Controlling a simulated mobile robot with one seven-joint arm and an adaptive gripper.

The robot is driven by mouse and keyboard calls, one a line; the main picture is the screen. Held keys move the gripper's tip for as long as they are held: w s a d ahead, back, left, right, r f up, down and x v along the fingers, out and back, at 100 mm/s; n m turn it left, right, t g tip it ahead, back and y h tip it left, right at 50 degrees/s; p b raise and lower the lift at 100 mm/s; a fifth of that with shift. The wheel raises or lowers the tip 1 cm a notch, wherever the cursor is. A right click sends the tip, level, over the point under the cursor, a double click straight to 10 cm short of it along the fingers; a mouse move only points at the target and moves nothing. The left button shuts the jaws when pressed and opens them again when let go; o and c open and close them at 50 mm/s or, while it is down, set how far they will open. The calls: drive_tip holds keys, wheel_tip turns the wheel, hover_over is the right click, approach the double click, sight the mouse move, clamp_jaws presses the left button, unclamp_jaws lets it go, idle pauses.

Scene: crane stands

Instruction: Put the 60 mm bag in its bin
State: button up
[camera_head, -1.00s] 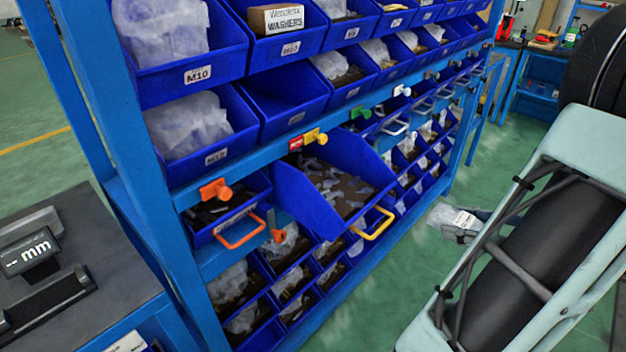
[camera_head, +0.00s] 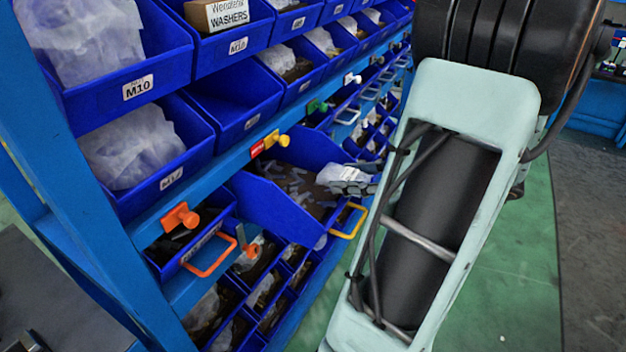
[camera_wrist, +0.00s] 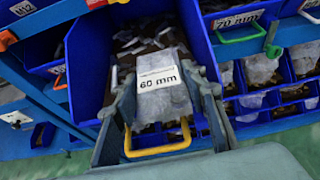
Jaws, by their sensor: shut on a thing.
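The 60 mm bag (camera_wrist: 160,97) is a clear bag with a white label reading "60 mm". My gripper (camera_wrist: 162,90) is shut on it in the wrist view. In the head view the bag (camera_head: 340,174) shows at the right side of the pulled-out blue bin with the yellow handle, partly over it. This bin (camera_head: 280,207) holds loose grey pieces on a dark bottom; its yellow handle (camera_wrist: 157,146) shows below the bag in the wrist view. I cannot tell whether the bag touches the bin.
A bin with an orange handle (camera_head: 209,257) is left of the yellow-handled one. A bin labelled 70 mm with a green handle (camera_wrist: 243,33) is at right in the wrist view. Green floor (camera_head: 500,270) is clear at right.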

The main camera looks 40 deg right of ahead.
hover_over(315, 188)
drive_tip(key=shift+s, duration=0.1)
drive_tip(key=shift+f+b, duration=0.55)
drive_tip(key=shift+f, duration=1.15)
drive_tip(key=shift+f, duration=0.15)
drive_tip(key=o, duration=1.3)
drive_tip(key=shift+o, duration=0.2)
